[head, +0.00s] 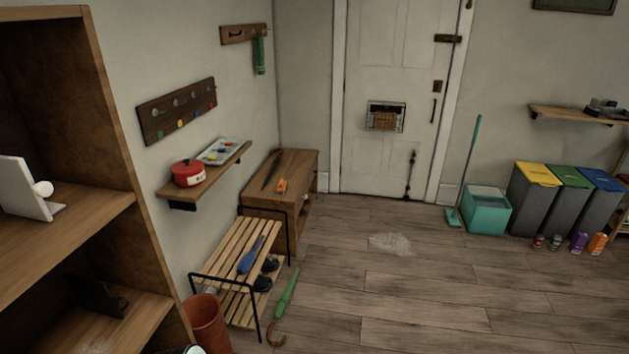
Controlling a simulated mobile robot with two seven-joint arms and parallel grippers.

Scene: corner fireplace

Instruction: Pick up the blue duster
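A long blue thing, which looks like the blue duster (251,255), lies on the slatted wooden bench (235,243) by the left wall in the head view. It lies at a slant across the slats, with its thin end toward the back. Nothing covers it. Neither of my grippers can be made out in this view.
Dark shoes (263,284) are at the bench's right side. A green umbrella (286,292) leans beside it, and a terracotta pot (207,322) stands in front. A shelf unit (75,150) fills the left foreground. The wooden floor (420,290) on the right is mostly clear.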

